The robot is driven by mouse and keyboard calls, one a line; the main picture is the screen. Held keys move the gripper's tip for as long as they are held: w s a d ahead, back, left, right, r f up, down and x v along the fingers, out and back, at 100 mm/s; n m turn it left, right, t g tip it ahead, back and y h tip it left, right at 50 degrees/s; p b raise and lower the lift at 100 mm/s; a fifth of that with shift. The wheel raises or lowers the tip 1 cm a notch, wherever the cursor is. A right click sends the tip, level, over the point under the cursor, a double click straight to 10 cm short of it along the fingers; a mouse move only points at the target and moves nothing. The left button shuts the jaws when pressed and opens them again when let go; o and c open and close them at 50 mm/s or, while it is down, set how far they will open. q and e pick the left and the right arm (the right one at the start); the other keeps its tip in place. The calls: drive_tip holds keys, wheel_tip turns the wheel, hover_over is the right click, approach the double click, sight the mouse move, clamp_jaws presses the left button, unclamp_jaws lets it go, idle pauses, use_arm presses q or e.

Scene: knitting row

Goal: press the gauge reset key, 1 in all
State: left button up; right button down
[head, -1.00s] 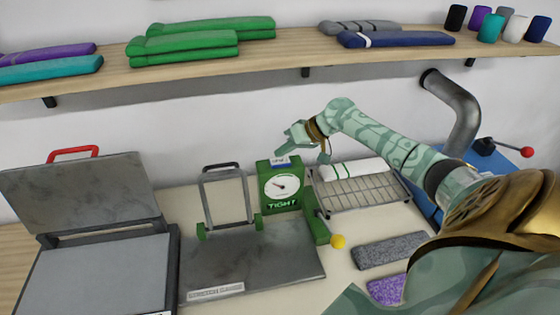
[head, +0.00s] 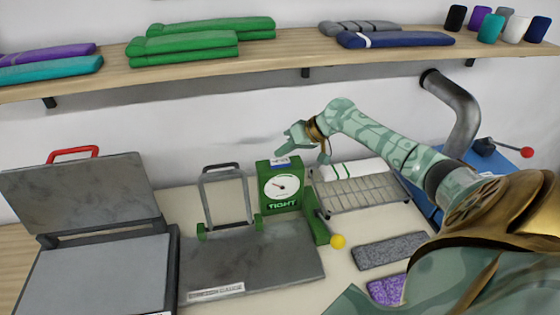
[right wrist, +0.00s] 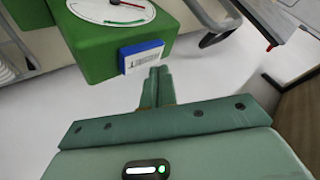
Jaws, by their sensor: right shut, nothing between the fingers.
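The gauge (head: 264,187) is a green box with a white dial and a plate reading TIGHT. Its blue reset key (head: 281,161) with a white label is on the top. In the right wrist view the key (right wrist: 141,57) sticks out from the green gauge body (right wrist: 105,45), and part of the dial shows. My right gripper (head: 285,139) is just above the key in the head view. In the wrist view its shut, empty fingertips (right wrist: 158,73) are close to the key's right end; I cannot tell whether they touch. My left gripper is out of view.
A grey flat plate (head: 250,262) with a raised frame lies before the gauge. A wire rack (head: 365,192) holds a white roll. An open press (head: 80,200) stands at left. A shelf (head: 300,62) runs above.

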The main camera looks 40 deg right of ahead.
sight(284, 162)
drive_tip(key=shift+f, duration=0.15)
idle(0.5)
drive_tip(key=shift+f, duration=0.25)
drive_tip(key=shift+f, duration=0.45)
idle(0.8)
drive_tip(key=shift+r+p, duration=0.9)
drive_tip(key=shift+p, duration=0.1)
wheel_tip(284, 162, up, 5)
drive_tip(key=p, duration=0.5)
